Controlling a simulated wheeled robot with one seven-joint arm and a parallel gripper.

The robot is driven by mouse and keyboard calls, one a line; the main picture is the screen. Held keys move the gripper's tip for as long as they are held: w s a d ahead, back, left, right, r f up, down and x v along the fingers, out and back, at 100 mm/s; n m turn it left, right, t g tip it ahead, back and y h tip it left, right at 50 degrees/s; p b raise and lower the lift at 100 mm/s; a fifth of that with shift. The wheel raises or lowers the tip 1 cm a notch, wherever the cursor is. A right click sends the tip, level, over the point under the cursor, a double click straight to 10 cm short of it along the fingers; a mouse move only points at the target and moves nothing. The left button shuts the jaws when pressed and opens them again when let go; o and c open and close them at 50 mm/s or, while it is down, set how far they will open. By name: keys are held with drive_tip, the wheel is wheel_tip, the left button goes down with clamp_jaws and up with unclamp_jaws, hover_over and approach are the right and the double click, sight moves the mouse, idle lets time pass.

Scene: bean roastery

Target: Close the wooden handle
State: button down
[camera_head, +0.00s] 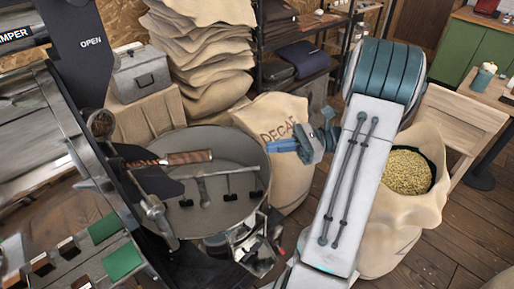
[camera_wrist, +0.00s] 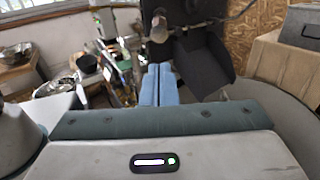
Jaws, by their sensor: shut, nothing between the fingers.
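The wooden handle (camera_head: 188,157) is a brown bar on a metal rod. In the head view it points right from the roaster's front, above the round cooling pan (camera_head: 222,218). My gripper (camera_head: 270,147) is to the right of the handle's free end, apart from it, over the pan's right rim. Its blue fingers point left toward the handle. In the wrist view the fingers (camera_wrist: 160,72) are pressed together with nothing between them. A dark chute (camera_wrist: 205,62) stands beyond and to the right of them. I cannot clearly make out the handle in the wrist view.
A DECAF sack (camera_head: 285,178) stands just behind and below my gripper. An open sack of beans (camera_head: 408,172) stands right of my arm. Stacked sacks (camera_head: 205,50) are behind.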

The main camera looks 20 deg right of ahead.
drive_tip(key=p+x, duration=0.2)
drive_tip(key=x, duration=1.1)
drive_tip(key=shift+a+p, duration=0.15)
drive_tip(key=shift+p, duration=0.25)
